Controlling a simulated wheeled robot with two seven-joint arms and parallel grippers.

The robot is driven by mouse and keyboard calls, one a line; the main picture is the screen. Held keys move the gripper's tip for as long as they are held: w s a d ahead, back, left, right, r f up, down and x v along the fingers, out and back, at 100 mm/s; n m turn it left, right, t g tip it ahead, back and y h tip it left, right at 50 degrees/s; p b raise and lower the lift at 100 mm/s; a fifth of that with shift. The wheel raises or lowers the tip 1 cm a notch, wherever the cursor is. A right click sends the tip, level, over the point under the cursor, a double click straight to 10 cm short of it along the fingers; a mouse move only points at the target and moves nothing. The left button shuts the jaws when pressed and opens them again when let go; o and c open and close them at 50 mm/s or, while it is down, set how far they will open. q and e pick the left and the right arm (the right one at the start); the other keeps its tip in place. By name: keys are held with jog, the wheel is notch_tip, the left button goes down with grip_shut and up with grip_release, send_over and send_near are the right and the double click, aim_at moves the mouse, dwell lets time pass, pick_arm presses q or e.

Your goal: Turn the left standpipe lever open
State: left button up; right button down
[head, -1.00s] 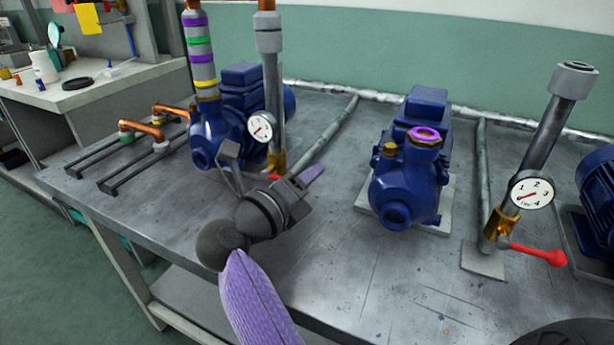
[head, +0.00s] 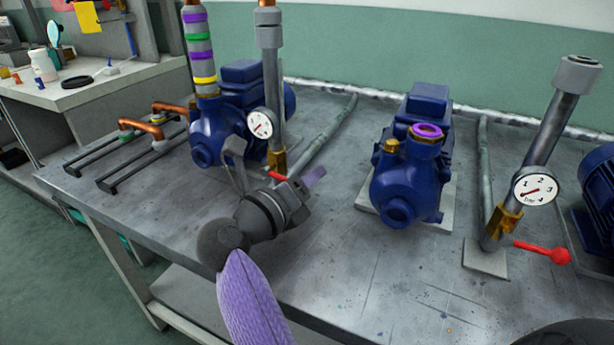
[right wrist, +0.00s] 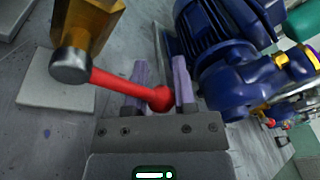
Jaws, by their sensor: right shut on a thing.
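The left standpipe (head: 271,75) is a grey upright pipe with a round gauge (head: 260,124) and a brass valve (head: 277,160) at its foot. Its red lever (head: 278,175) sticks out low from the valve, partly hidden by my right gripper (head: 304,181). In the right wrist view, the red lever (right wrist: 118,84) runs from the brass valve body (right wrist: 88,22) to a round red knob (right wrist: 160,98). The knob sits between the two purple fingers of my right gripper (right wrist: 160,78), which is shut on the lever's end. My left gripper is not in view.
A blue pump (head: 405,180) stands right of the gripper, another blue pump (head: 207,135) behind it. The right standpipe (head: 545,135) has its own red lever (head: 545,251). The grey bench (head: 350,270) is bare in front.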

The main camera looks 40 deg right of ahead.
jog(key=shift+w+a+f+m+b, duration=0.15)
jog(key=shift+f+m+b, duration=0.25)
jog(key=shift+f+m, duration=0.5)
jog(key=shift+w+f+m+y+b, duration=0.2)
jog(key=shift+m+y+b, duration=0.1)
jog(key=shift+m, duration=0.6)
jog(key=shift+r, duration=0.1)
jog(key=shift+c, duration=2.2)
grip_release()
